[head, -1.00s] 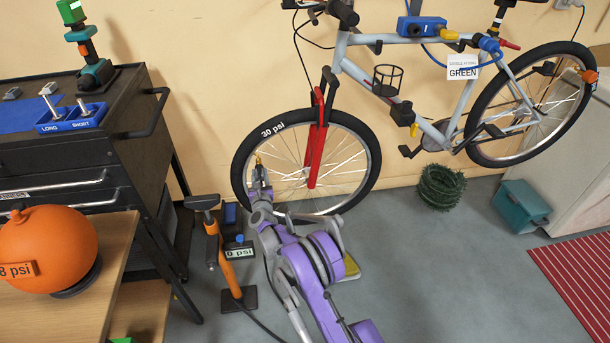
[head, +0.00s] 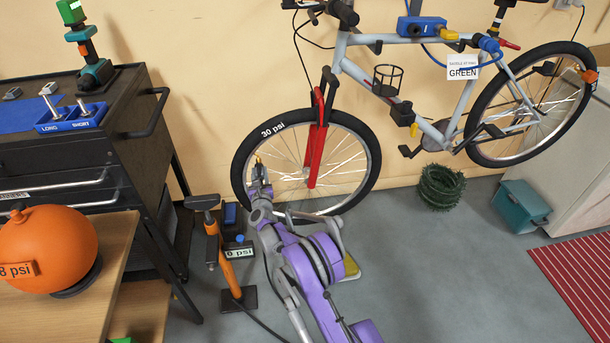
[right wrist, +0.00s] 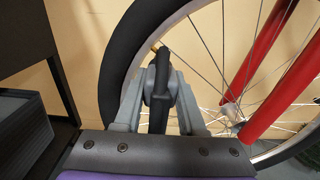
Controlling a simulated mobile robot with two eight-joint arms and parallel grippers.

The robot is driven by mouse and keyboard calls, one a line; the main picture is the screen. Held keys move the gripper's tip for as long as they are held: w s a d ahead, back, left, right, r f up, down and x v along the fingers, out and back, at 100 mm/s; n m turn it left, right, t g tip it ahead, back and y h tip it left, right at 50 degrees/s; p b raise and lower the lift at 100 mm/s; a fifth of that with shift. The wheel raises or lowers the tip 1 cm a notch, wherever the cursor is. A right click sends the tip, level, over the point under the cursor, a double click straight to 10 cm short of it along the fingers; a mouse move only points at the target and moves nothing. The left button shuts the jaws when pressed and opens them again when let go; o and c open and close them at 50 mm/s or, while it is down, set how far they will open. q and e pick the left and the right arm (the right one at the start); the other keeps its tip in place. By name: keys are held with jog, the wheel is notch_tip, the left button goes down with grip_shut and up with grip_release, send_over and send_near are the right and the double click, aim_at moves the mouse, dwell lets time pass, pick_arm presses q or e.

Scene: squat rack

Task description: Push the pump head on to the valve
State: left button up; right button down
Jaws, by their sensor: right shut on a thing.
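My right gripper (head: 259,188) is at the left inner side of the bike's front wheel (head: 243,150). It is shut on the pump head (right wrist: 158,88), a black piece standing upright between the two grey fingers in the right wrist view. The pump head's upper end is close to the wheel rim (right wrist: 140,68). A small yellow tip (head: 259,161) shows just above my gripper in the head view. The valve cannot be made out clearly, so I cannot tell whether the head touches it. My left gripper is not in view.
The orange floor pump (head: 228,268) stands left of my right arm, its gauge (head: 239,253) showing 0 psi. A black tool cart (head: 150,190) and a wooden bench (head: 110,255) are at left. A green coil (head: 440,187) and teal box (head: 520,205) lie right. Floor between is clear.

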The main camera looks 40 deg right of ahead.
jog(key=shift+w+d, duration=0.1)
jog(key=shift+w, duration=0.05)
grip_release()
dwell(0.4)
